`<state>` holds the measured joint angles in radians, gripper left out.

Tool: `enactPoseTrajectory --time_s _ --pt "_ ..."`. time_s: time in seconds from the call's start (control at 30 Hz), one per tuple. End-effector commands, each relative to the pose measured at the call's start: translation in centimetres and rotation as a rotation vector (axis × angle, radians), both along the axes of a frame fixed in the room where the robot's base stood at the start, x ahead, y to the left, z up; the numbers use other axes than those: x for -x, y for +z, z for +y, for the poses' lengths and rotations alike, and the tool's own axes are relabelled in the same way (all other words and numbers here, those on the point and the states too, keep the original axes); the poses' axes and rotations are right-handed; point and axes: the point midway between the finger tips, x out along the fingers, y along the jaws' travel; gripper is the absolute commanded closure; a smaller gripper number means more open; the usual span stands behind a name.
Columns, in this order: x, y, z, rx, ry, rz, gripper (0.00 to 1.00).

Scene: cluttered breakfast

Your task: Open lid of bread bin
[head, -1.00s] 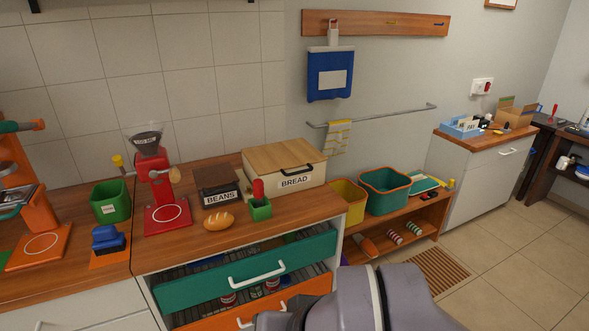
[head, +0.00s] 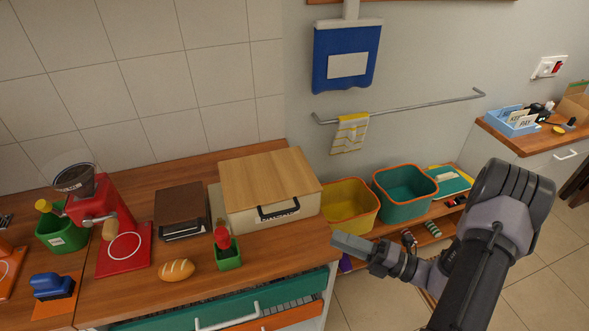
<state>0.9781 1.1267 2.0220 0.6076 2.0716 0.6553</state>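The bread bin (head: 255,214) stands at the back right of the counter. It has a cream body with the word BREAD on its front, partly hidden by a dark handle (head: 278,210). Its wooden lid (head: 266,176) is shut. My gripper (head: 345,244) is to the right of and nearer than the bin, out past the counter's right end. It is seen from the side and apart from the bin. I cannot tell whether its fingers are apart.
A green pot with a red-topped item (head: 228,252) stands just in front of the bin. A bread loaf (head: 176,270), a dark box (head: 182,212) and a red grinder (head: 92,212) are to its left. Yellow (head: 350,208) and teal (head: 404,192) bins sit to its right. The teal drawer (head: 205,312) is open.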

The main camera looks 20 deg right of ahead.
Motion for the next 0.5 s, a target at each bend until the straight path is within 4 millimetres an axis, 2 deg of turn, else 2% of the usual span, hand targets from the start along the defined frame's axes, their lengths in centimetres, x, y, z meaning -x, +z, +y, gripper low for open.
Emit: enactPoseTrajectory --time_s 0.07,0.17,0.5 --pt "0.0 -0.7 -0.8 -0.059 -0.046 0.029 0.67" --pt "-0.8 -0.9 -0.3 -0.072 -0.055 0.035 0.67" --pt "-7.4 0.3 6.8 -0.066 -0.046 0.031 0.67"
